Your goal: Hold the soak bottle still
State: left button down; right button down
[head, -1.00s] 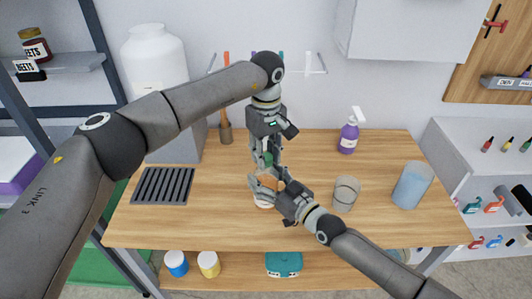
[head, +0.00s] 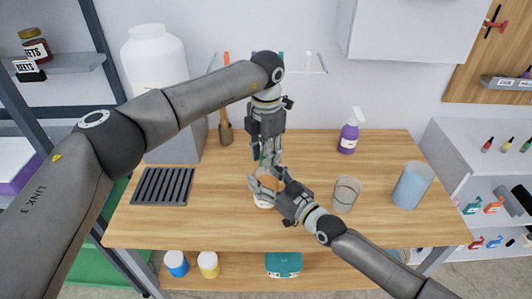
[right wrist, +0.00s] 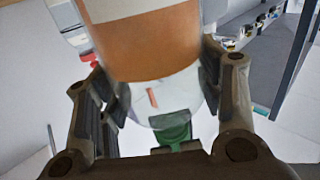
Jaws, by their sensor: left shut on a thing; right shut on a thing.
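The soak bottle (head: 264,201) stands upright on the wooden workbench. Its body is orange-brown with a white band, and the upper part is clear. My right gripper (head: 267,181) reaches in from the lower right and is shut around the bottle's body. In the right wrist view the bottle (right wrist: 155,45) fills the space between the two fingers, with its green cap (right wrist: 173,131) toward the bottom of the picture. My left gripper (head: 267,160) points straight down over the bottle and is shut on the green cap. Its fingers hide most of the cap in the head view.
A clear glass (head: 345,195) and a larger beaker of blue liquid (head: 412,186) stand to the right. A purple spray bottle (head: 348,138) is at the back. A dark slatted rack (head: 162,187) lies to the left. The bench front (head: 225,232) is clear.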

pick_arm(q)
jog(key=n, duration=0.6)
jog(key=shift+n, duration=0.4)
jog(key=n, duration=1.1)
jog(key=shift+r, duration=0.1)
jog(key=n, duration=0.6)
jog(key=shift+n, duration=0.3)
jog(key=shift+r, duration=0.1)
jog(key=shift+r, duration=1)
